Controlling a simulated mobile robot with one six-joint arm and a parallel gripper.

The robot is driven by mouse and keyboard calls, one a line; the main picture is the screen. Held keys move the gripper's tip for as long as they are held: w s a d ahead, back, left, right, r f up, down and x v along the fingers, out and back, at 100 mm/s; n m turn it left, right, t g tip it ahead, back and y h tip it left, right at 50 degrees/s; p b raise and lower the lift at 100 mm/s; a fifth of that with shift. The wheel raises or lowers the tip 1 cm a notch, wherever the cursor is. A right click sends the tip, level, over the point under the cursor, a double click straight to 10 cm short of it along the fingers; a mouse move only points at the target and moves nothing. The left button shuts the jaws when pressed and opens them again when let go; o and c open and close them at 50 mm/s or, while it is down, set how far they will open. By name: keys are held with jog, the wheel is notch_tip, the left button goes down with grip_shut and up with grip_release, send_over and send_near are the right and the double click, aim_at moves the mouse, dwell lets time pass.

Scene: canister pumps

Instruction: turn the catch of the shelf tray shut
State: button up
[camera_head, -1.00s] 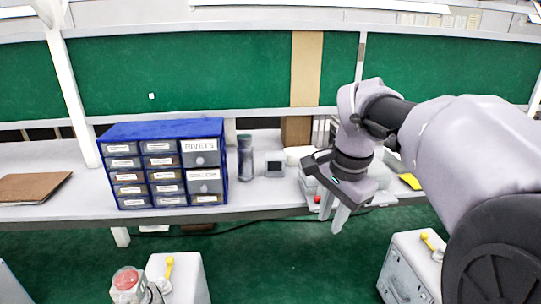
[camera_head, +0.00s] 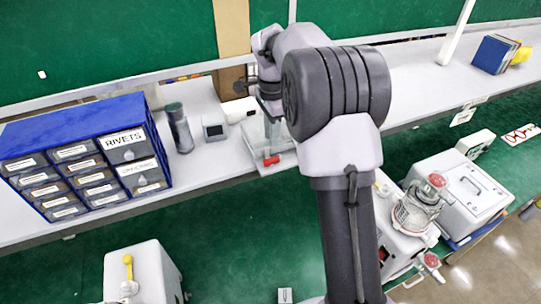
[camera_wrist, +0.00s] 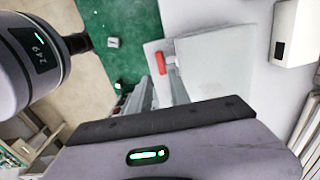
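The shelf tray (camera_head: 284,160) is a pale, clear-looking flat box at the front edge of the shelf; it also shows in the wrist view (camera_wrist: 215,65). Its catch (camera_head: 271,160) is a small red piece at the tray's front edge, and it shows at the tray's corner in the wrist view (camera_wrist: 160,63). My gripper (camera_wrist: 160,78) points down over the front of the tray, with its fingertips close to the catch. The two fingers stand apart with a gap between them. I cannot tell whether they touch the catch. My arm hides part of the tray's right side in the head view.
A blue drawer cabinet (camera_head: 82,112), a dark cylinder (camera_head: 179,128) and a small grey box (camera_head: 214,127) stand left of the tray. A white device (camera_head: 240,109) is behind it. Pump equipment (camera_head: 415,215) stands lower right. The floor before the shelf is mostly open.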

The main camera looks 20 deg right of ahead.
aim_at(271, 159)
notch_tip(271, 159, down, 8)
jog(key=shift+w+f, duration=0.2)
jog(key=shift+f, duration=0.15)
jog(key=shift+s, duration=0.15)
grip_shut()
